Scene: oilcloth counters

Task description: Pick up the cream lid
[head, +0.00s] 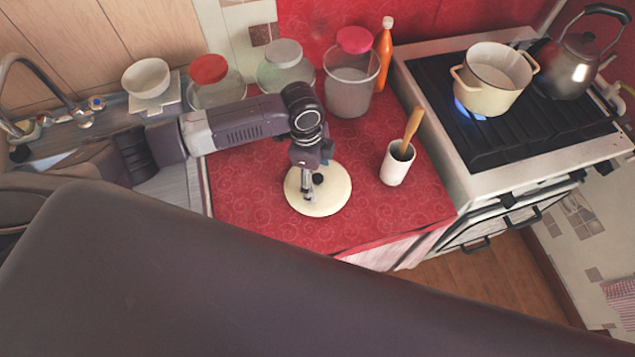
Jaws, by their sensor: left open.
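The cream lid (333,198) is a flat round disc lying on the red patterned counter, with a small dark knob near its middle. My left gripper (312,196) is right over the lid, pointing down, with its fingers open near the knob. The gripper hides part of the lid, and I cannot tell whether a finger touches it. My right gripper does not show. A cream pot (490,88) without a lid stands on the stove to the right.
A white cup (396,167) with a wooden-handled tool stands right of the lid. Jars with red (209,69), grey (284,53) and pink (355,40) lids and an orange bottle (384,58) line the back. A blue flame burns under the pot; a kettle (572,65) is beside it.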

